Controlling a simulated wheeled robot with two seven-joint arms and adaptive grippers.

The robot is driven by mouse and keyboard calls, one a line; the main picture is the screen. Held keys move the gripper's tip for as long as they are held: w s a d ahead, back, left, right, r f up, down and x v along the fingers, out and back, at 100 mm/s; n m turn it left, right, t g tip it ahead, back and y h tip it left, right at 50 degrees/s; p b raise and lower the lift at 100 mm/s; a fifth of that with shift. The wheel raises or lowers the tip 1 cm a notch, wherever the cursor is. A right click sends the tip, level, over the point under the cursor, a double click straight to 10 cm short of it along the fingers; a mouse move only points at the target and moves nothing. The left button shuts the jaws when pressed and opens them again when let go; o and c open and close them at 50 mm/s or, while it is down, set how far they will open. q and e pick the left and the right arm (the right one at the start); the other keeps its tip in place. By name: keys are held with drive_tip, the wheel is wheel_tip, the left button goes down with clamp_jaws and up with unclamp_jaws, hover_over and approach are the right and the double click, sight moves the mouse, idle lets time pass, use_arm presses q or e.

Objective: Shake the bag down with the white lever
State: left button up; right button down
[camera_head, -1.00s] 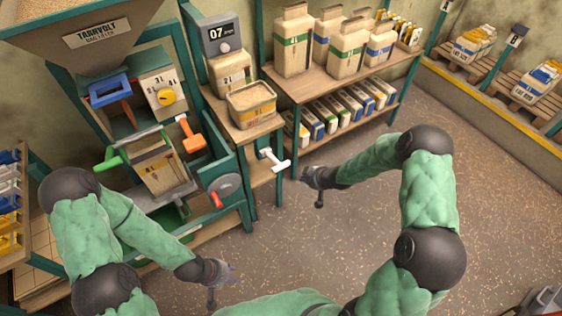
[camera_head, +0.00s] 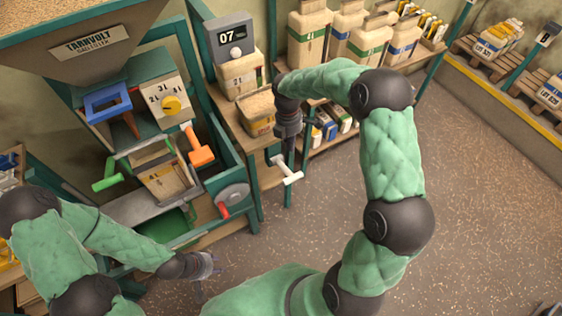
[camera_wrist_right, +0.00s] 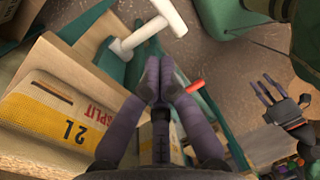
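The white lever (camera_head: 287,170) is a T-shaped handle on the side of the teal bench, right of the bag filler. It also shows at the top of the right wrist view (camera_wrist_right: 150,30). My right gripper (camera_head: 290,152) hangs just above and behind the lever; in the wrist view its fingertips (camera_wrist_right: 166,82) are together, empty and apart from the lever. The bag (camera_head: 165,180) stands under the filler spout between the green clamp handle (camera_head: 107,176) and orange clamp handle (camera_head: 197,146). My left gripper (camera_head: 207,277) is open and empty, low in front of the machine.
A red-handled grey wheel (camera_head: 232,196) is on the machine's right side. Shelves of bags (camera_head: 310,35) lie behind my right arm. The floor to the right is clear.

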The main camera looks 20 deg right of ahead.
sight(292, 175)
drive_tip(key=shift+w+a+r+n, duration=0.1)
drive_tip(key=shift+a+r+n, duration=0.3)
drive_tip(key=shift+r, duration=0.3)
drive_tip(key=s+f+b, duration=0.1)
drive_tip(key=f, duration=0.3)
drive_tip(key=s+f+b, duration=0.1)
drive_tip(key=f+b, duration=0.1)
drive_tip(key=f, duration=0.3)
drive_tip(key=f+b, duration=0.2)
drive_tip(key=f, duration=0.2)
drive_tip(key=shift+s+d+f, duration=0.1)
drive_tip(key=shift+s+f, duration=0.3)
